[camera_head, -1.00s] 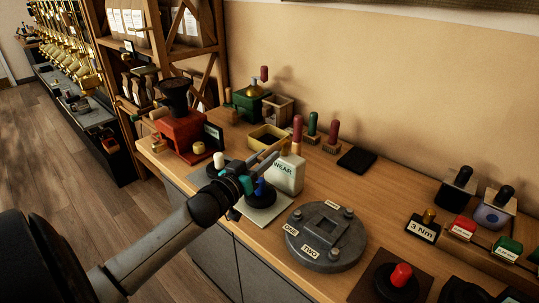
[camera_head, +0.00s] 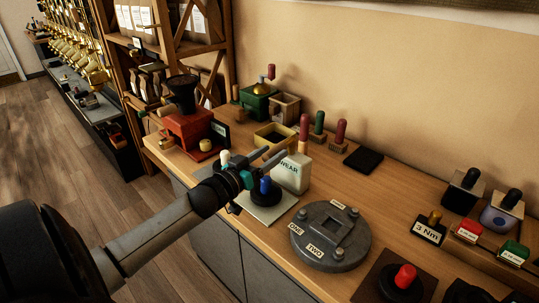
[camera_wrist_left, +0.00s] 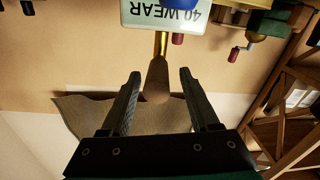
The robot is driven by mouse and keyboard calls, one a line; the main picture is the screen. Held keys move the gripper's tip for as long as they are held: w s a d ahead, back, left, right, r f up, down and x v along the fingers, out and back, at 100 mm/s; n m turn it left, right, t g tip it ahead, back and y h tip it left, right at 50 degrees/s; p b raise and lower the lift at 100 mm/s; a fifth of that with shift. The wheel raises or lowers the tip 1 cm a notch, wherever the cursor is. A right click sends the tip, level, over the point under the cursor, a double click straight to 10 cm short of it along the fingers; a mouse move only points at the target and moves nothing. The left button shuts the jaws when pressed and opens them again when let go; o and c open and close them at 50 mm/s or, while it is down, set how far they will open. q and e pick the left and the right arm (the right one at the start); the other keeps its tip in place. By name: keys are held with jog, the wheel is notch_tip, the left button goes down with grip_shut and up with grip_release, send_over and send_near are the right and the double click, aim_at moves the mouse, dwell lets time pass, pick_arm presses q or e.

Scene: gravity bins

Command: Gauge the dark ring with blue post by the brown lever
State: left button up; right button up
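The dark ring with blue post (camera_head: 265,197) sits on a pale square plate (camera_head: 279,211), in front of the white box marked WEAR (camera_head: 291,173). In the left wrist view this box (camera_wrist_left: 150,14) is upside down and reads "40 WEAR". A brown lever (camera_wrist_left: 157,80) on a gold stem points from it toward my wrist. My left gripper (camera_head: 277,152) is open and empty, above and behind the blue post. In the left wrist view its fingers (camera_wrist_left: 160,75) stand on both sides of the lever, apart from it. My right gripper is not in view.
A grey round fixture marked ONE and TWO (camera_head: 307,246) stands right of the plate. A second post with a white top (camera_head: 225,157) stands left of my gripper. A yellow tray (camera_head: 262,141) and red grinder (camera_head: 188,131) are behind.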

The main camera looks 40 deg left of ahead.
pick_arm(q)
jog(key=shift+s+f, duration=0.1)
jog(key=shift+s, duration=0.05)
jog(key=shift+s, duration=0.25)
jog(key=s+p, duration=0.1)
jog(key=s, duration=1.3)
jog(key=shift+s+p, duration=0.25)
jog(key=shift+p, duration=0.15)
jog(key=shift+a, duration=0.1)
jog(key=s+f+n+g+y+b, duration=0.1)
jog(key=s+f+g, duration=0.3)
jog(key=f, duration=1.2)
jog(key=s+f+g+y+b, duration=0.2)
jog(key=s+f+g, duration=0.15)
jog(key=f, duration=1.15)
jog(key=s+d+f+m+g+h+b, duration=0.2)
jog(key=s+d+f+m+g, duration=0.3)
jog(key=s+d+f, duration=1.4)
notch_tip(320, 180, down, 4)
jog(key=s+g, duration=0.2)
jog(key=g, duration=0.2)
jog(key=shift+s+d+m+h, duration=0.15)
jog(key=shift+s+m+h, duration=0.15)
